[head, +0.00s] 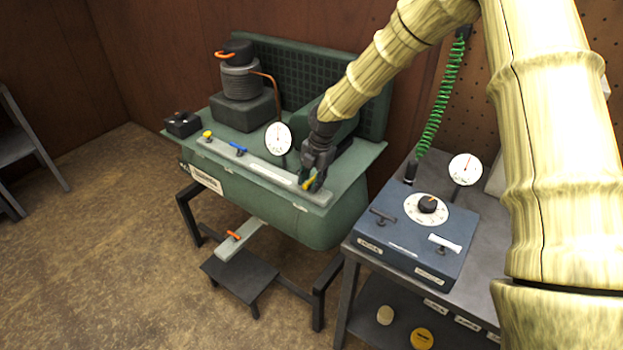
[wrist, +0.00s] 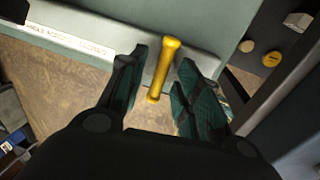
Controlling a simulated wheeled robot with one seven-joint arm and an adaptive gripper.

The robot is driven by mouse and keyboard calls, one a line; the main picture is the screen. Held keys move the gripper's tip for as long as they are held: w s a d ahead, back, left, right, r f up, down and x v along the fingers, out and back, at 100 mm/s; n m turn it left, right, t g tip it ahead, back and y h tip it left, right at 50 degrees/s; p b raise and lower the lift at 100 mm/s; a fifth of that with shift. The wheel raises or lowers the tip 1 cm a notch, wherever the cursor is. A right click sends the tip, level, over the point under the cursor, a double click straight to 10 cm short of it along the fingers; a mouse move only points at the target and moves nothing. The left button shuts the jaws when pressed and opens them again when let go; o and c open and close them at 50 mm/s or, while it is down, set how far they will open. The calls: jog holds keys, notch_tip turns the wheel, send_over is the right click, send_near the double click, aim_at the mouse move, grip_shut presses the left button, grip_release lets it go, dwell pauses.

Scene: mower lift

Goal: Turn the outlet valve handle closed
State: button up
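A yellow lever handle (wrist: 163,70) shows in the wrist view between the two fingers of my gripper (wrist: 160,85). The fingers are apart, with a gap on each side of the handle. In the head view my gripper (head: 316,182) points down at the right end of the pale rail on the green tank, and a bit of the yellow handle (head: 308,184) shows beside it. A blue handle (head: 238,148) sits further left on the rail. An orange handle (head: 233,236) sits low, below the tank. I cannot read which label names the outlet.
The green tank (head: 330,220) carries a dark motor (head: 240,80) and a round gauge (head: 278,139). A blue control box (head: 415,235) with a dial stands on a grey cart at the right.

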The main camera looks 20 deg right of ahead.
jog(key=shift+c, duration=0.2)
grip_shut()
